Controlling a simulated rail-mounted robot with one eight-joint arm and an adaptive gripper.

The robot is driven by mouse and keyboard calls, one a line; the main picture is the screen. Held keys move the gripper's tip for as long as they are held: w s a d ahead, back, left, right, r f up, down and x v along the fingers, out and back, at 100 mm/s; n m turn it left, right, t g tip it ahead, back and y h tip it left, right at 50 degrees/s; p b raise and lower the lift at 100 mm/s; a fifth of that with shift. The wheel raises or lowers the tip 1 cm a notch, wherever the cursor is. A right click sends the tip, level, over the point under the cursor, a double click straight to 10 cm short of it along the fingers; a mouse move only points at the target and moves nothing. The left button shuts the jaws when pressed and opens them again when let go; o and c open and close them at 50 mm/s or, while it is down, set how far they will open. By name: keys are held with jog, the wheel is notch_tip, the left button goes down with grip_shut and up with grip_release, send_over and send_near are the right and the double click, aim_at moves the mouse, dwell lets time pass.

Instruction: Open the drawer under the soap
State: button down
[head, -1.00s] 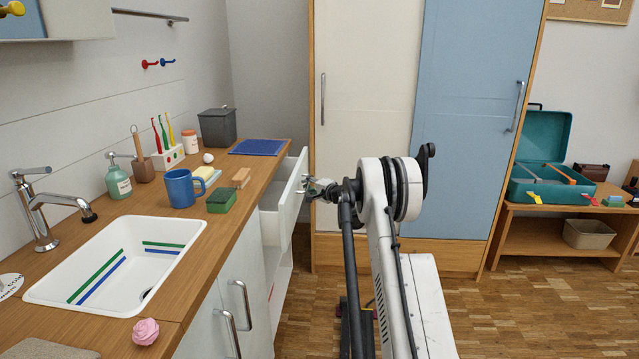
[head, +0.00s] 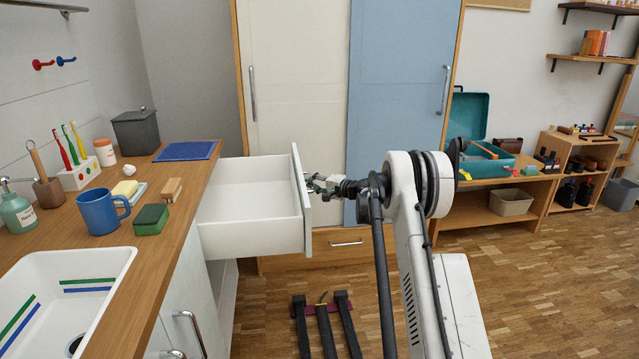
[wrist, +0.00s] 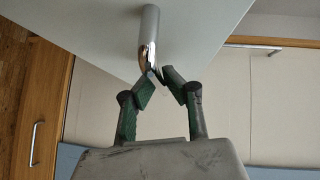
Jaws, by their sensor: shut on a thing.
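The white drawer (head: 250,238) under the wooden counter stands well out of the cabinet. Its inside is visible and looks empty. My gripper (head: 312,183) is at the outer face of the drawer front. In the wrist view, my gripper (wrist: 162,76) is shut on the metal drawer handle (wrist: 150,28), with its fingertips at the handle's near end. In the head view the handle is hidden by the drawer front and gripper. A yellow soap bar (head: 125,187) lies on the counter near a blue mug (head: 99,212).
A green sponge-like block (head: 151,219) and a wooden brush (head: 172,189) lie near the counter edge. The sink (head: 110,268) is at the lower left. A cabinet with a cream door (head: 295,95) and a blue door (head: 400,95) stands behind. The wooden floor (head: 530,280) at right is clear.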

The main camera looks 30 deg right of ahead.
dwell(0.3)
jog(key=c, duration=1.8)
grip_release()
jog(key=shift+d, duration=0.1)
jog(key=v, duration=1.2)
